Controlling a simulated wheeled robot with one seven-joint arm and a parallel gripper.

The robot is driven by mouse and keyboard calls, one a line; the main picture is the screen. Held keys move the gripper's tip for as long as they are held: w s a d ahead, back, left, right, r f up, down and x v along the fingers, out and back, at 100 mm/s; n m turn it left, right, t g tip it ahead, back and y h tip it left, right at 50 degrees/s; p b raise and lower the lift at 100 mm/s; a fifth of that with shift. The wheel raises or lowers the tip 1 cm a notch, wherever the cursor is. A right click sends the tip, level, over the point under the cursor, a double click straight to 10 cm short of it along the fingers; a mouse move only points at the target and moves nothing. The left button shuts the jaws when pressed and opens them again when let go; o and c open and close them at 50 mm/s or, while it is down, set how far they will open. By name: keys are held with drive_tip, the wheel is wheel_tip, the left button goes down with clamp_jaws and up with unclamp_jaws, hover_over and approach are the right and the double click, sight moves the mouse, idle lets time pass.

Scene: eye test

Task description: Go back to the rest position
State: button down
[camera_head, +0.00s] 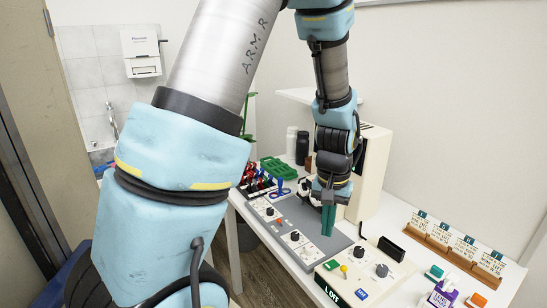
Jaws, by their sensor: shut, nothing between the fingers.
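My gripper (328,218) hangs downward over the white table, with its green fingers together and nothing visible between them. It is in front of a tall cream device (372,168) and above the right part of a grey panel (325,240). My blue and grey arm fills the left and middle of the view and hides part of the table and the room. Whether the fingertips touch anything below cannot be told.
A cream control box (362,272) with knobs and a yellow button stands at the front. A wooden rack with cards (465,250) and small bottles (443,291) are at right. Green trays (279,170) and red-and-blue tools (257,181) are at the back left.

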drive_tip(key=a+r+n, duration=0.2)
drive_tip(key=a+r, duration=0.1)
drive_tip(key=a, duration=0.8)
drive_tip(key=a+r+n+t, duration=0.1)
drive_tip(key=a+r, duration=0.3)
drive_tip(key=a, duration=0.7)
drive_tip(key=shift+a+r+n, duration=0.2)
drive_tip(key=shift+a+n, duration=0.1)
drive_tip(key=shift+n, duration=0.4)
